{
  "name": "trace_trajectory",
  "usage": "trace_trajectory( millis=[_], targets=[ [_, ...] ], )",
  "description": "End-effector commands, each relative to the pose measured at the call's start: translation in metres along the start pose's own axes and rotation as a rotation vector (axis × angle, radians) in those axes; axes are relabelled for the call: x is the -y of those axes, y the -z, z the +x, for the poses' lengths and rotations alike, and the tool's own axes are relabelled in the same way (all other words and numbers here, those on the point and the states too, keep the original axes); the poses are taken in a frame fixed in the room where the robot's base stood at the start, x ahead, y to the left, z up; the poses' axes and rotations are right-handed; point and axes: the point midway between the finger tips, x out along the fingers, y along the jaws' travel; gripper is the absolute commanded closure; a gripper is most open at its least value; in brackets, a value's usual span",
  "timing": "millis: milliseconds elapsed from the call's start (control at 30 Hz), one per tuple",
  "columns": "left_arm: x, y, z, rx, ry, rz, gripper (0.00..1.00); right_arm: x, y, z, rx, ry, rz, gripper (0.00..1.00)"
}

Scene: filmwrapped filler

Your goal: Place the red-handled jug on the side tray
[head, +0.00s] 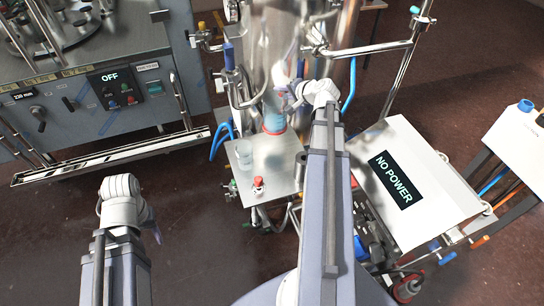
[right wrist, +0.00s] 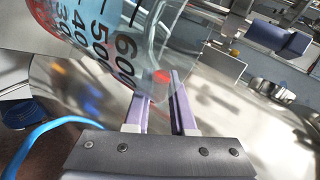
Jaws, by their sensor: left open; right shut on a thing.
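The jug (head: 273,117) is clear with blue and red on it; in the right wrist view its printed scale (right wrist: 102,42) fills the upper left. It is over or at the back of the metal side tray (head: 272,178); I cannot tell whether it touches. My right gripper (head: 287,97) is shut on the jug, with a red part (right wrist: 161,77) between its fingertips (right wrist: 163,85); the grip is partly hidden in the head view. My left gripper (head: 155,228) is open and empty over the floor at the lower left.
A large steel vessel (head: 285,45) rises behind. A "NO POWER" panel (head: 395,180) stands right, and a grey machine (head: 100,85) left.

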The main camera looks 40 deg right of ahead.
Motion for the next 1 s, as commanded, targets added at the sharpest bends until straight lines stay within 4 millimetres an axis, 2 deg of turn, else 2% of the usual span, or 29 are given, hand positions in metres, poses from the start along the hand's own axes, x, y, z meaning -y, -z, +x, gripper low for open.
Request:
trace_trajectory(
  millis=[167,433,533,767,1000],
  targets=[
    [-0.002,0.001,0.016,0.000,0.000,-0.001,0.50,-0.013,-0.003,0.008,0.000,0.001,0.001,1.00],
    [-0.005,0.003,0.057,0.000,0.000,-0.002,0.50,-0.048,-0.012,0.029,0.000,0.001,0.001,1.00],
    [-0.006,0.004,0.064,0.000,0.000,-0.002,0.50,-0.053,-0.013,0.033,0.000,0.001,0.001,1.00],
    [-0.006,0.004,0.065,0.000,0.000,-0.002,0.50,-0.054,-0.013,0.034,0.000,0.001,0.001,1.00],
    [-0.009,0.005,0.093,0.000,0.000,-0.001,0.50,-0.078,-0.019,0.048,0.000,0.001,0.001,1.00]
  ],
)
